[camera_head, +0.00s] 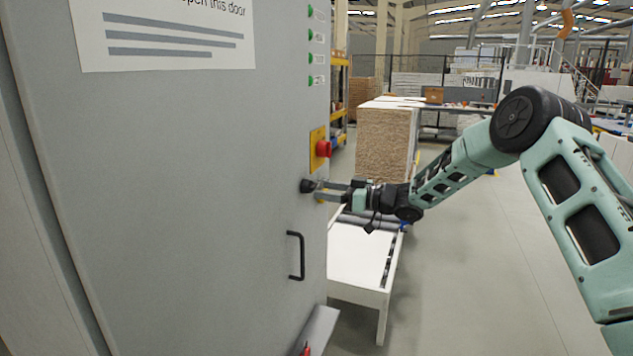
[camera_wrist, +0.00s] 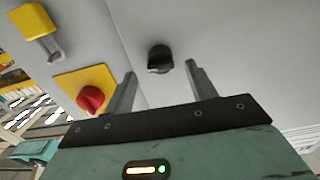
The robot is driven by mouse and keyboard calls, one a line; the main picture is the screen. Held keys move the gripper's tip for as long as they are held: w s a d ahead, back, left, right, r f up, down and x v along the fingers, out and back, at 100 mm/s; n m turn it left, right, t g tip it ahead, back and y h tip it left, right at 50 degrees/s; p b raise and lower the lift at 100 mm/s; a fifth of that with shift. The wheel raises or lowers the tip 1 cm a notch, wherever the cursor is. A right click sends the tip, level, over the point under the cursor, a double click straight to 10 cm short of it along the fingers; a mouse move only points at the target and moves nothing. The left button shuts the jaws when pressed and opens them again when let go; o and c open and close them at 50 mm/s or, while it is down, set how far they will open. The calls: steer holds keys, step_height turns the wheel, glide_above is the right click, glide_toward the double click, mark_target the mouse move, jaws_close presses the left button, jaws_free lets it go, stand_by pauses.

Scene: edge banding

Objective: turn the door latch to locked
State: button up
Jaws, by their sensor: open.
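The door latch is a small round black knob (camera_head: 307,186) on the right part of the grey cabinet door (camera_head: 180,190), above the black door handle (camera_head: 296,256). In the wrist view the latch (camera_wrist: 159,59) shows between and just beyond my two fingertips. My gripper (camera_head: 325,190) is open and reaches in from the right at the latch's height. In the wrist view my gripper's fingers (camera_wrist: 160,75) stand apart with the latch framed between them. I cannot tell whether a finger touches it. The latch's exact turn angle is hard to read.
A red knob (camera_head: 323,148) on a yellow plate (camera_head: 317,136) sits just above the latch; it is close to the left finger in the wrist view (camera_wrist: 91,98). A white table (camera_head: 355,258) stands below my gripper. The floor (camera_head: 470,270) on the right is clear.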

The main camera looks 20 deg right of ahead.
mark_target(316, 188)
steer(key=shift+p+x, duration=0.55)
steer(key=shift+x, duration=1.35)
steer(key=c, duration=1)
steer(key=shift+f+b, duration=0.15)
steer(key=shift+b, duration=0.45)
steer(key=n+b, duration=1.8)
steer(key=b, duration=0.8)
